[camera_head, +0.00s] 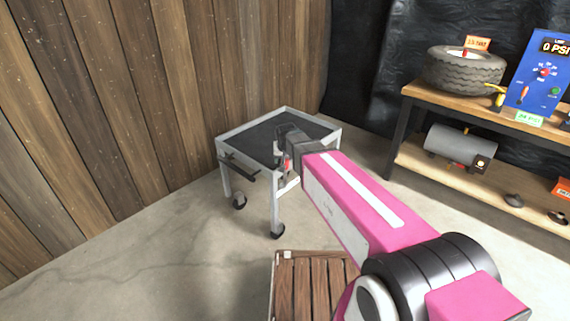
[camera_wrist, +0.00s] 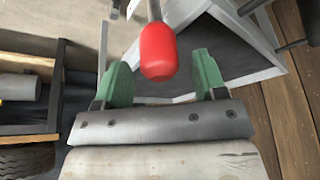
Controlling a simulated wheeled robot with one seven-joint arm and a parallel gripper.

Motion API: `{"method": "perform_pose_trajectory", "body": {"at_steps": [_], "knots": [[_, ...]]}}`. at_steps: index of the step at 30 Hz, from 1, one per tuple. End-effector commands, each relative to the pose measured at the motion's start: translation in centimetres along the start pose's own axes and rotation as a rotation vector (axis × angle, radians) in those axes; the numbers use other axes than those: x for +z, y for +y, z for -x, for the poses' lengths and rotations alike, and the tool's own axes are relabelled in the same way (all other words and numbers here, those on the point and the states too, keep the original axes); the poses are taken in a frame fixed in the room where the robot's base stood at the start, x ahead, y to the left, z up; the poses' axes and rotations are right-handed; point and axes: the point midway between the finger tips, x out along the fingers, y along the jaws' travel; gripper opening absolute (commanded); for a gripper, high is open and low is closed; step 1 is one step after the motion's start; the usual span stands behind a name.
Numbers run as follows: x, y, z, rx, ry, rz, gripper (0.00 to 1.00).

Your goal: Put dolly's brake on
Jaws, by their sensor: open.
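The dolly (camera_head: 222,148) is a light grey metal frame with a dark top, standing on casters near the plank wall. A red-tipped lever (camera_wrist: 158,52) is on it, with a pale stem rising out of the top of the wrist view. The red also shows in the head view (camera_head: 287,165) beside my gripper. My gripper (camera_wrist: 161,64) is open, with one green finger on each side of the red tip. I cannot tell whether either finger touches it. In the head view my arm hides the dolly's near right corner and part of my gripper.
A dark handle bar (camera_head: 238,170) sticks out from the dolly's left side. A slatted wooden platform (camera_head: 312,285) lies on the floor in front. A workbench (camera_head: 480,112) with a tyre (camera_head: 464,72), a blue gauge panel (camera_head: 540,80) and a grey tank (camera_head: 458,146) stands right. The left floor is clear.

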Motion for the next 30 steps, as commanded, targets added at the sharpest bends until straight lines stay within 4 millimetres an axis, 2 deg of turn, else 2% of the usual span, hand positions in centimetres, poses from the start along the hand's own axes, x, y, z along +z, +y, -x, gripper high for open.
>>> {"method": "perform_pose_trajectory", "body": {"at_steps": [1, 7, 19, 20, 25, 26, 30], "knots": [[-0.1, 0.0, -1.0, 0.001, -0.003, 0.0, 0.65], [0.0, 0.0, -3.0, 0.001, -0.001, 0.0, 0.65], [0.1, 0.0, -3.6, 0.0, -0.001, 0.0, 0.65], [0.1, 0.0, -3.6, 0.0, -0.001, 0.0, 0.58], [0.1, 0.0, -3.5, 0.0, -0.001, 0.0, 0.03], [0.1, 0.0, -3.5, 0.0, -0.001, 0.0, 0.0], [0.4, 0.1, -3.4, -0.006, -0.008, -0.004, 0.0]]}}
